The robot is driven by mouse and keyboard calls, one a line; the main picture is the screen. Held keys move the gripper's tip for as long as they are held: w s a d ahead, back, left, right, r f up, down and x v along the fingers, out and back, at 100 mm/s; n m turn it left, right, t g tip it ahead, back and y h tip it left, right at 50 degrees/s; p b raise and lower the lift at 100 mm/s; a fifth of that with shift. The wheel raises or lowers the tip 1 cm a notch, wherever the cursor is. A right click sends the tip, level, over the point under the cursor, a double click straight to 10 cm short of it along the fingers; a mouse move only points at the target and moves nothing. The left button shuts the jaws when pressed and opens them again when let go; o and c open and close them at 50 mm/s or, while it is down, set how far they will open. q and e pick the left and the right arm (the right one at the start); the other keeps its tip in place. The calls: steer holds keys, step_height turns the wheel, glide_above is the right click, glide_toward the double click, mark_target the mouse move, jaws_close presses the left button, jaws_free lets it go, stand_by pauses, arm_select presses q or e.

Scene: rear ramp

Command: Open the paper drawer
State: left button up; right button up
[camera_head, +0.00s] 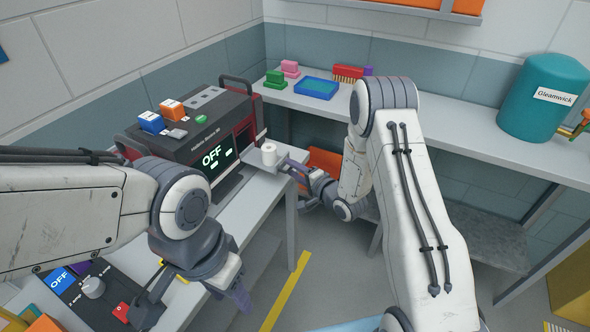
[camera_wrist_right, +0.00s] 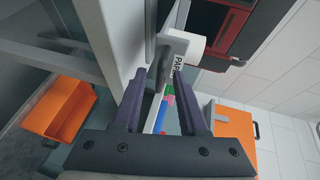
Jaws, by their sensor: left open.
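The paper drawer (camera_head: 283,160) sticks out from the right side of the dark machine with the OFF screen (camera_head: 190,135), and a white paper roll (camera_head: 268,153) stands on it. In the right wrist view the drawer's front (camera_wrist_right: 176,60) carries a partly hidden label starting "PAP", with the roll (camera_wrist_right: 190,42) behind it. My right gripper (camera_wrist_right: 160,72) has its fingers spread, with the tips close to the drawer front. Whether they touch it is unclear. My left gripper (camera_head: 196,300) is open, low at the front left over the table edge, away from the drawer.
Blue (camera_head: 151,122) and orange (camera_head: 172,108) blocks sit on the machine. A control panel (camera_head: 90,290) lies at the lower left. The back shelf (camera_head: 430,126) holds a blue tray (camera_head: 316,87), brushes and a teal canister (camera_head: 545,98). An orange bin (camera_wrist_right: 58,108) stands below.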

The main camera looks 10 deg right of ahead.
steer(key=b+v, duration=0.1)
steer(key=v, duration=0.9)
steer(key=shift+s+b, duration=0.3)
steer(key=shift+b, duration=0.1)
steer(key=s+a+r+n+g+h, duration=0.3)
steer(key=s+a+n+g+h, duration=0.15)
steer(key=a+n+g, duration=0.4)
steer(key=s+a+r+n+g, duration=0.1)
steer(key=s+r+n, duration=0.1)
steer(key=s, duration=0.6)
steer(key=s+a+r+n+g+h, duration=0.1)
steer(key=s+r+n+g, duration=0.1)
steer(key=s+n, duration=0.3)
steer(key=s+a+r+n+g, duration=0.2)
steer(key=s+r+n, duration=0.1)
steer(key=s, duration=1)
steer(key=shift+s+h, duration=0.2)
steer(key=shift+h, duration=0.15)
